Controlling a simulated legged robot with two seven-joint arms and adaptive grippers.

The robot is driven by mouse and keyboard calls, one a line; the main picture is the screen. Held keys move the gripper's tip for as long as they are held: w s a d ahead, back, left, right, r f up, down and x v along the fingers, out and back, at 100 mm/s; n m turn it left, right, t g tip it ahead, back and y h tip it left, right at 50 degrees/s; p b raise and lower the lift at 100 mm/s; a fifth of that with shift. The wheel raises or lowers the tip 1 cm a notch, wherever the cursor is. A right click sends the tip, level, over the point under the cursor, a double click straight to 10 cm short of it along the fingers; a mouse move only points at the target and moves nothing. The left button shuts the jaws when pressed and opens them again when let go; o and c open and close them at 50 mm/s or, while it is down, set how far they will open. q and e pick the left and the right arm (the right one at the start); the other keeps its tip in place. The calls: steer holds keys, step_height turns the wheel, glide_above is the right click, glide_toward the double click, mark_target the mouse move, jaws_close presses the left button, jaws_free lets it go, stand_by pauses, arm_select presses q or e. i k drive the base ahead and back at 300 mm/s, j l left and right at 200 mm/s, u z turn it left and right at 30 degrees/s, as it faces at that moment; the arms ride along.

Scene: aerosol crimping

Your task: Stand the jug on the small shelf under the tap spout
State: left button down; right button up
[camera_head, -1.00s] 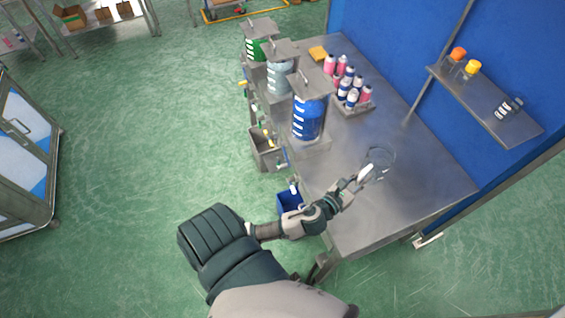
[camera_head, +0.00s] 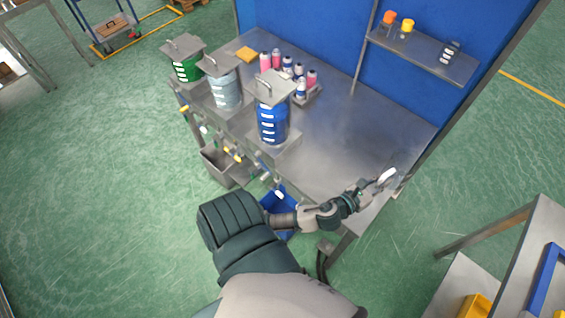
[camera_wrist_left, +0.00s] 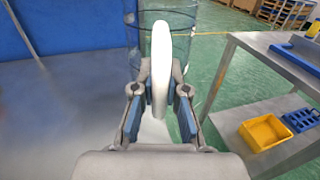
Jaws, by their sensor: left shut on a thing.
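The jug is clear, with a white handle. In the left wrist view its see-through body (camera_wrist_left: 176,28) is beyond the fingers, and the handle (camera_wrist_left: 160,60) is between them. My left gripper (camera_wrist_left: 160,97) is shut on that handle. In the head view the gripper (camera_head: 374,185) and white handle (camera_head: 387,176) are at the right end of the metal table; the clear body barely shows. Several taps (camera_head: 237,157) line the table's front edge below the three tanks, left of the gripper. The small shelf under a spout cannot be made out. My right gripper is out of view.
Green (camera_head: 187,69), clear (camera_head: 226,92) and blue (camera_head: 271,122) tanks stand along the metal table (camera_head: 340,130). A grey bin (camera_head: 216,168) and a blue bin (camera_head: 280,200) are below the front edge. Bottles sit behind. Another bench (camera_head: 515,255) is at the right.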

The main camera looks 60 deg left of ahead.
mark_target(241, 175)
steer(key=k+j+z, duration=0.15)
steer(key=k+j, duration=0.3)
steer(key=k+j+z, duration=0.1)
steer(key=k+j, duration=0.3)
steer(key=k+j+z, duration=0.15)
steer(key=k+j, duration=0.2)
steer(key=k, duration=0.3)
steer(key=k+j+z, duration=0.1)
steer(key=k+j, duration=0.2)
steer(key=k, duration=0.2)
